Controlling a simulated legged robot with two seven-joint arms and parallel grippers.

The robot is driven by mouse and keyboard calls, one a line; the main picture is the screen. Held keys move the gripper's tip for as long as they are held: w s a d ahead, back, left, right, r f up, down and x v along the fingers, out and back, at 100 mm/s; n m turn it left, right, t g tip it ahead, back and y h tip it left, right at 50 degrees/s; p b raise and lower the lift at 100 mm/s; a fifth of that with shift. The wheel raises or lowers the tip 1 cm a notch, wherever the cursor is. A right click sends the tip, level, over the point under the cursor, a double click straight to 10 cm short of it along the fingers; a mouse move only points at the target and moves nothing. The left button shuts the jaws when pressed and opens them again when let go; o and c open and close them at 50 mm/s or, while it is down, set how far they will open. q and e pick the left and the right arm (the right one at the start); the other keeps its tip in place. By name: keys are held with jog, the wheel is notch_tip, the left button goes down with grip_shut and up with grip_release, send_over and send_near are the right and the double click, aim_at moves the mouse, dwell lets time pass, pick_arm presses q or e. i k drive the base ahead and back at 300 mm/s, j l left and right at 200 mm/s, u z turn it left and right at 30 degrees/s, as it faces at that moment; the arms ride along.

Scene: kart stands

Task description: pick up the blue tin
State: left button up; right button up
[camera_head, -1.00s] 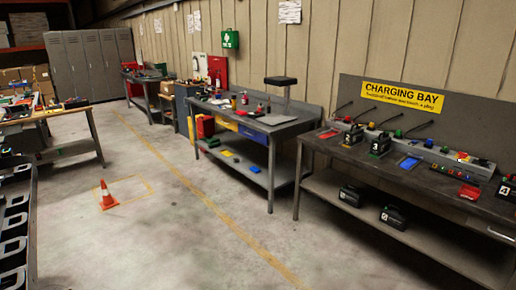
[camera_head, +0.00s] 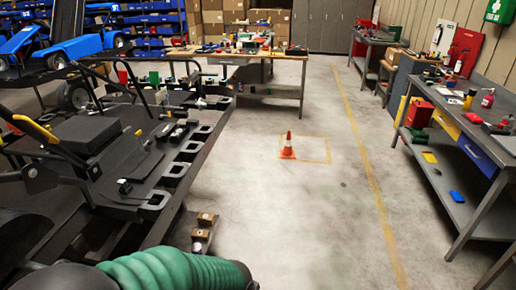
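I cannot make out a blue tin for certain. A small flat blue object (camera_head: 457,197) lies on the lower shelf of the grey workbench on the right, and it is too small to tell what it is. Several tiny items on the wooden table (camera_head: 246,56) at the back are also too small to name. Neither of my grippers is in view.
Black kart frames on a stand (camera_head: 120,150) fill the left. An orange cone (camera_head: 288,147) stands on the floor in the middle. The grey workbench (camera_head: 440,200) runs along the right. Clear floor lies between. A green ribbed tube (camera_head: 175,269) crosses the bottom; its owner is unclear.

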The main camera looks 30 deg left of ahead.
aim_at(196, 247)
jog(key=i+u, duration=0.25)
jog(key=u, duration=0.25)
jog(key=i+u, duration=0.3)
jog(key=u, duration=0.2)
jog(key=i+l+u, duration=0.2)
jog(key=u, duration=0.25)
jog(key=i+l+u, duration=0.25)
jog(key=u, duration=0.25)
jog(key=i+l+u, duration=0.15)
jog(key=l+u, duration=0.15)
jog(key=u, duration=0.2)
jog(key=i+l+u, duration=0.1)
jog(key=l+u, duration=0.4)
jog(key=i+l+u, duration=0.15)
jog(key=l+u, duration=0.6)
jog(key=l, duration=0.2)
jog(key=l+u, duration=0.4)
jog(key=i+l, duration=0.05)
jog(key=l, duration=0.05)
